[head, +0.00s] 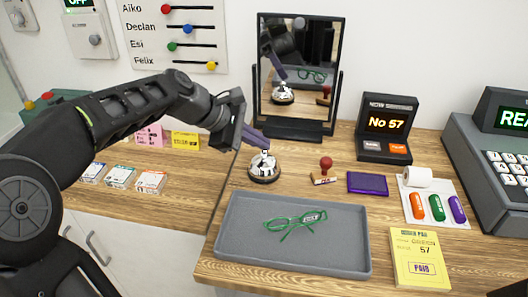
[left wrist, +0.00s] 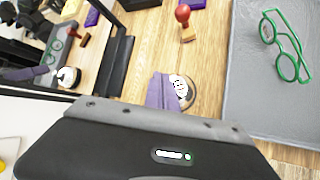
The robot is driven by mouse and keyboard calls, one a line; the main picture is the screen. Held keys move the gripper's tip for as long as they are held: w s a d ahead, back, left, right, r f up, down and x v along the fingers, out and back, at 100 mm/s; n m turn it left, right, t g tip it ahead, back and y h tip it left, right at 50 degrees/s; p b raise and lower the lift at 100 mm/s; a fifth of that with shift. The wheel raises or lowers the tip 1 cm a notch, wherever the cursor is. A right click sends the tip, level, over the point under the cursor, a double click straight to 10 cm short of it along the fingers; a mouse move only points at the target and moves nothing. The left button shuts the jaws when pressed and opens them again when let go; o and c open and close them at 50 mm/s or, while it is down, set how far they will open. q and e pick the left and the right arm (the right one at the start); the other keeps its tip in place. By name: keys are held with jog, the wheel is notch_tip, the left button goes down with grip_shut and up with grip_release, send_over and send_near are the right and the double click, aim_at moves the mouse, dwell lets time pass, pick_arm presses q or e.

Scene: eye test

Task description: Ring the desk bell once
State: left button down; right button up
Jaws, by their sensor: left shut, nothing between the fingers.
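The desk bell (head: 264,169) has a silver dome on a dark base and stands upright on the wooden counter, in front of the mirror. My left gripper (head: 265,149) comes in from the left, its purple fingers shut and empty, with the tips right at the top of the bell. In the left wrist view the purple fingers (left wrist: 165,92) partly cover the bell (left wrist: 184,91). I cannot tell whether the tips touch the button. My right gripper is not in view.
A mirror (head: 298,75) stands behind the bell and reflects it. A grey tray (head: 345,262) with green glasses (head: 294,222) lies in front. A red-handled stamp (head: 325,168), a purple pad (head: 367,183) and a number display (head: 387,125) are to the right.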

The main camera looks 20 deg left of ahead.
pick_arm(q)
jog(key=shift+f+b, duration=0.3)
jog(key=shift+f, duration=0.2)
dwell(0.4)
jog(key=shift+r, duration=0.15)
jog(key=shift+r+p, duration=0.75)
jog(key=shift+p, duration=0.2)
jog(key=shift+r, duration=0.1)
notch_tip(320, 180, up, 5)
jog(key=p, duration=0.4)
jog(key=shift+p, duration=0.4)
dwell(0.4)
